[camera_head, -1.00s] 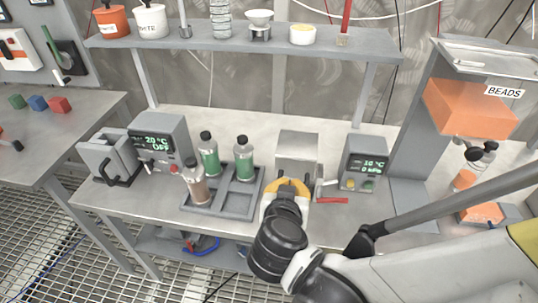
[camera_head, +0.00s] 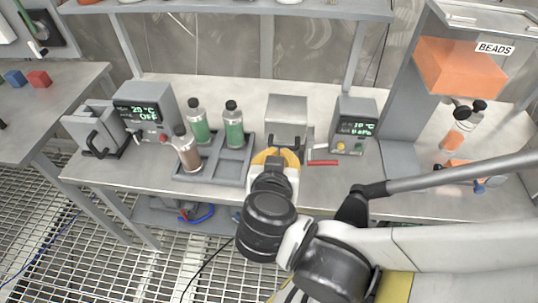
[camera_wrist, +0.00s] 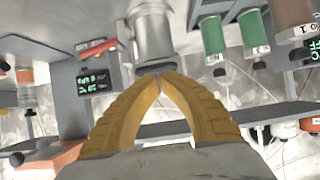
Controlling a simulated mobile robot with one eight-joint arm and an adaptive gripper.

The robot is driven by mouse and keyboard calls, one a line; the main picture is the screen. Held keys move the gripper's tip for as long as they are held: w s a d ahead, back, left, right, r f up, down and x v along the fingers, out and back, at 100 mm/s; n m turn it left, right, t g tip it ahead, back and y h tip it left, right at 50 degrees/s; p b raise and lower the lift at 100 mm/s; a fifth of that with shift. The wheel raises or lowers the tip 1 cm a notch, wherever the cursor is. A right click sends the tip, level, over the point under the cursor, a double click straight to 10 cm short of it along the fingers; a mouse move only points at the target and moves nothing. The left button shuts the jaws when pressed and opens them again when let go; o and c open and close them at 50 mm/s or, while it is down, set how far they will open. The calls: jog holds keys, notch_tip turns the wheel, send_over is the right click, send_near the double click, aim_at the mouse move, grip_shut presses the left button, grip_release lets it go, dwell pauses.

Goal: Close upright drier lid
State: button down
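A grey metal box (camera_head: 287,112), which looks like the upright drier, stands mid-bench beside a control unit (camera_head: 357,127) reading 10 °C. I cannot tell for sure which of its faces is the lid or how far it is open. My gripper (camera_head: 276,152) is at the box's front lower edge, its yellow fingers partly hiding that area. In the wrist view, the fingertips (camera_wrist: 163,75) meet just below a shiny metal cylinder (camera_wrist: 151,38). Nothing is visibly held between them. Whether they touch the box or a dark handle at its front is unclear.
A rack (camera_head: 229,167) with green and brown bottles stands left of my gripper. A red lever (camera_head: 322,163) lies just right of it. Another heater unit (camera_head: 146,108) reads 20 °C OFF at the left. An orange bead hopper (camera_head: 461,70) stands at the right.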

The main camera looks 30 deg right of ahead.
jog(key=v, duration=0.8)
